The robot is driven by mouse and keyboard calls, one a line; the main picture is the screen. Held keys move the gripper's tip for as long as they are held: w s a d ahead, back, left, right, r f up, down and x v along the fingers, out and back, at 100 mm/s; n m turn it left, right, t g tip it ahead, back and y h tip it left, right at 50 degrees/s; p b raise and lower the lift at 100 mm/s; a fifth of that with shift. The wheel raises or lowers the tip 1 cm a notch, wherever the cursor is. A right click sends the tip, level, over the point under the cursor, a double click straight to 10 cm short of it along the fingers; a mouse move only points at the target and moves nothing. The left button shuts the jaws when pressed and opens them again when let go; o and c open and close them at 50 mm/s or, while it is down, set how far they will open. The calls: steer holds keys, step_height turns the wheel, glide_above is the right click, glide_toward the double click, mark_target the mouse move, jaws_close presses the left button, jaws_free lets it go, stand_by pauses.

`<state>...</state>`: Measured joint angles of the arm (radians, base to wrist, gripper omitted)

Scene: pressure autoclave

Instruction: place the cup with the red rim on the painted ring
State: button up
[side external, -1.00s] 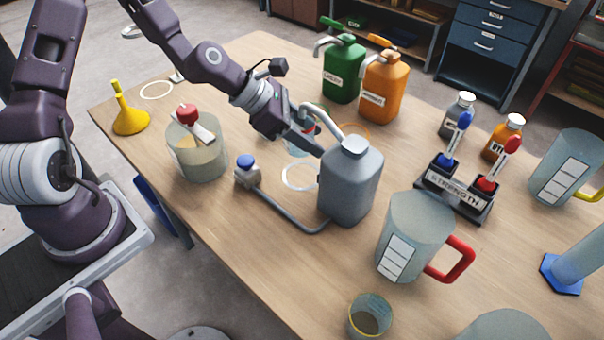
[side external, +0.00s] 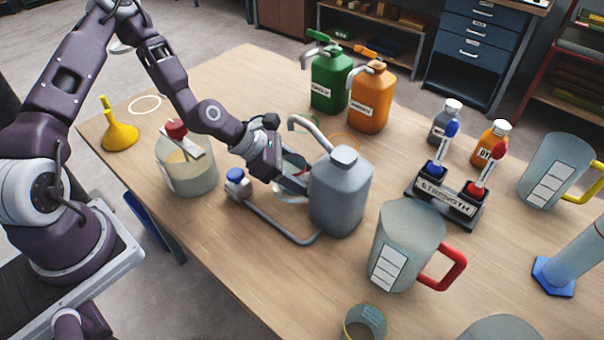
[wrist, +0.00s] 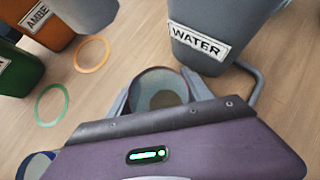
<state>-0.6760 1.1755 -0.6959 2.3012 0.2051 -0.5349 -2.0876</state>
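My gripper (side external: 292,183) is low over the table, just left of the grey water jug. In the wrist view, its fingers stand on both sides of a round cup (wrist: 158,92) and appear closed on it. A dull reddish rim shows there; a little red also shows at the gripper in the side view. I cannot tell whether the cup touches the table or is centred on the ring.
A green ring (wrist: 52,104) and orange ring (wrist: 91,54) lie near the green jug (side external: 329,80) and amber jug (side external: 371,97). A beaker (side external: 187,165) stands left.

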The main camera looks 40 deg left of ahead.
steer(key=shift+r, duration=0.15)
steer(key=s+a+r+m+g+y, duration=0.1)
steer(key=s+a+r+m, duration=0.1)
steer(key=s, duration=0.1)
steer(key=s+a+r+m+g+y, duration=0.1)
steer(key=s+a+r+m, duration=0.1)
steer(key=s+r+m, duration=0.1)
steer(key=s+a+r+m+y, duration=0.1)
steer(key=s+a+r+m, duration=0.1)
steer(key=s+a, duration=0.1)
steer(key=shift+s+r+g, duration=0.35)
steer(key=shift+s+g, duration=0.05)
steer(key=shift+s, duration=0.2)
steer(key=m, duration=0.1)
steer(key=s+a+r+m+y, duration=0.1)
steer(key=m, duration=0.2)
steer(key=shift+s+a+r+y, duration=0.15)
steer(key=shift+s+r+y, duration=0.15)
steer(key=shift+s+r, duration=0.05)
steer(key=s+d+r+m+t+y, duration=0.1)
steer(key=s+r+m+t, duration=0.1)
steer(key=s+r+m, duration=1.2)
step_height(320, 180, up, 3)
steer(key=shift+d+f+m+y, duration=0.25)
steer(key=shift+m+y, duration=0.15)
steer(key=shift+m, duration=0.6)
